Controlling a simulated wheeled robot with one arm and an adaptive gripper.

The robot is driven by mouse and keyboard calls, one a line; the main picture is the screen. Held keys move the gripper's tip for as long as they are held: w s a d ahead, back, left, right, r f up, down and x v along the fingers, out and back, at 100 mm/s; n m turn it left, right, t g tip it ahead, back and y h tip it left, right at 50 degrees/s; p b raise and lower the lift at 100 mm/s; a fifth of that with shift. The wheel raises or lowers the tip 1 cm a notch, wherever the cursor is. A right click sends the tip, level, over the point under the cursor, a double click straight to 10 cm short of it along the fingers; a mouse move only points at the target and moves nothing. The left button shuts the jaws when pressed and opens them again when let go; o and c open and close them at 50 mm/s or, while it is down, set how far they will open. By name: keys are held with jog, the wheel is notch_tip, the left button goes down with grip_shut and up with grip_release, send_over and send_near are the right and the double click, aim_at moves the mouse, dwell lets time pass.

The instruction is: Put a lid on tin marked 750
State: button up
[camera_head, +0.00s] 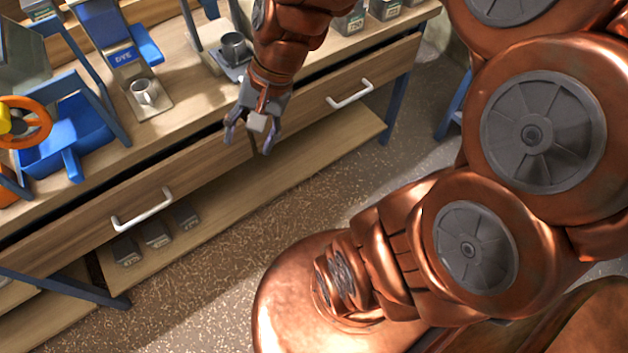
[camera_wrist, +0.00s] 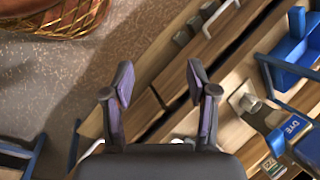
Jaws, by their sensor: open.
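Grey tins with pale number labels stand at the back right of the bench in the head view. The label of one tin (camera_head: 350,20) seems to read 750, but it is too small to be sure. Another tin (camera_head: 385,9) stands to its right. Three dark labelled blocks (camera_head: 156,233) lie on the lower shelf, and they also show in the wrist view (camera_wrist: 189,32); I cannot tell whether they are tins or lids. My gripper (camera_head: 250,140) is open and empty in front of the bench's front edge, apart from all of these. Its two fingers are spread in the wrist view (camera_wrist: 160,88).
The bench (camera_head: 185,85) has two drawers with white handles (camera_head: 142,210) (camera_head: 350,94). On it stand a light mug (camera_head: 144,92), a dark mug (camera_head: 235,47), a blue tray (camera_head: 70,130) and an orange ring (camera_head: 25,122). The lower shelf's (camera_head: 240,200) middle is clear.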

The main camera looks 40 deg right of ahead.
jog(key=s+d+f+n+g+h, duration=0.1)
jog(key=s+n+h, duration=0.1)
jog(key=s+n, duration=0.2)
jog(key=s+d+f+n+g+h, duration=0.1)
jog(key=s+n, duration=0.3)
jog(key=s, duration=0.6)
jog(key=shift+s+d+f+g+h, duration=0.2)
jog(key=shift+d+g+h, duration=0.25)
jog(key=shift+h, duration=0.35)
notch_tip(320, 180, up, 10)
jog(key=p, duration=0.9)
jog(key=shift+f, duration=0.2)
jog(key=shift+w, duration=0.1)
